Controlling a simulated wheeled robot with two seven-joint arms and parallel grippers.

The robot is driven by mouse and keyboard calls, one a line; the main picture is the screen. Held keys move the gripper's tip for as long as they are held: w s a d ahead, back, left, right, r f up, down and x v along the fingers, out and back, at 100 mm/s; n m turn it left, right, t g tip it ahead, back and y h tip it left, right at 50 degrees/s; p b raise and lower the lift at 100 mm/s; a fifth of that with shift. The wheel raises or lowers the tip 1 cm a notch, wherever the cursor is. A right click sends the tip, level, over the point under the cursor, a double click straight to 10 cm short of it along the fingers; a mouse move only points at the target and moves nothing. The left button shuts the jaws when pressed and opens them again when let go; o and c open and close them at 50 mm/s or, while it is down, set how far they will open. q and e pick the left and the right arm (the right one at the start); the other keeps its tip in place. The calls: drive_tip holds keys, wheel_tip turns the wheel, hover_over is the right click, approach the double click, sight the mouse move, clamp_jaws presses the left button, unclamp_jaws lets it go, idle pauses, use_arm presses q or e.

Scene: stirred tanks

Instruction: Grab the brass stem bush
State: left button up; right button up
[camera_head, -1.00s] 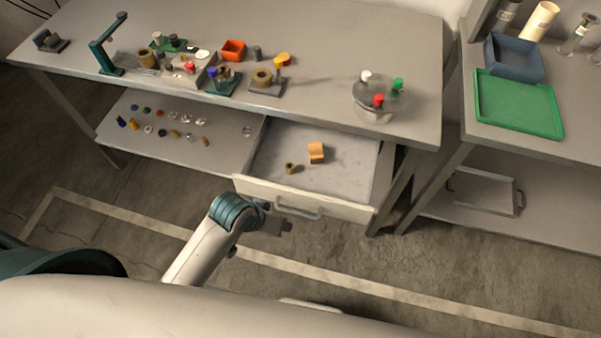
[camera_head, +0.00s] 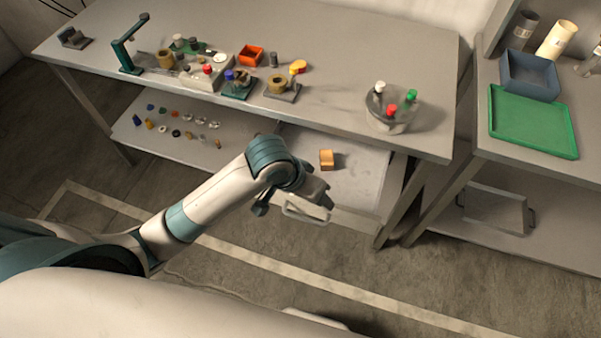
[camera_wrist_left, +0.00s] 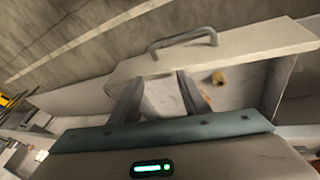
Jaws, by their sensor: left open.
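The brass stem bush (camera_wrist_left: 217,78) is a small brass-coloured piece lying in the open drawer (camera_wrist_left: 245,92), near its front panel, in the left wrist view. In the head view my left arm hides it. My left gripper (camera_head: 322,196) is over the front of the drawer. In the left wrist view its two fingers (camera_wrist_left: 160,78) are apart with nothing between them, and the bush is apart from them, to the right of the right finger. An orange-tan block (camera_head: 326,160) lies in the drawer too, partly hidden behind that finger in the wrist view. My right gripper is not in view.
The drawer's front panel and handle (camera_head: 305,212) stand out from under the bench (camera_head: 330,105). A shelf (camera_head: 185,150) with several small parts is left of the drawer. A round vessel with coloured caps (camera_head: 390,112) stands on the bench above.

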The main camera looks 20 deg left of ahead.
use_arm(q)
drive_tip(key=w+a+r+n+g+y, duration=0.1)
drive_tip(key=w+a+r+n+y, duration=0.1)
drive_tip(key=w+a+r, duration=0.6)
drive_tip(key=shift+w+a+n+y, duration=0.15)
drive_tip(key=shift+w+n+y, duration=0.25)
drive_tip(key=shift+w+y, duration=0.5)
drive_tip(key=shift+w+f, duration=0.1)
drive_tip(key=f+p, duration=0.1)
drive_tip(key=f, duration=0.3)
drive_tip(key=w+f+p, duration=0.1)
drive_tip(key=f, duration=0.3)
drive_tip(key=f+p, duration=0.1)
drive_tip(key=f, duration=0.3)
drive_tip(key=shift+w, duration=0.4)
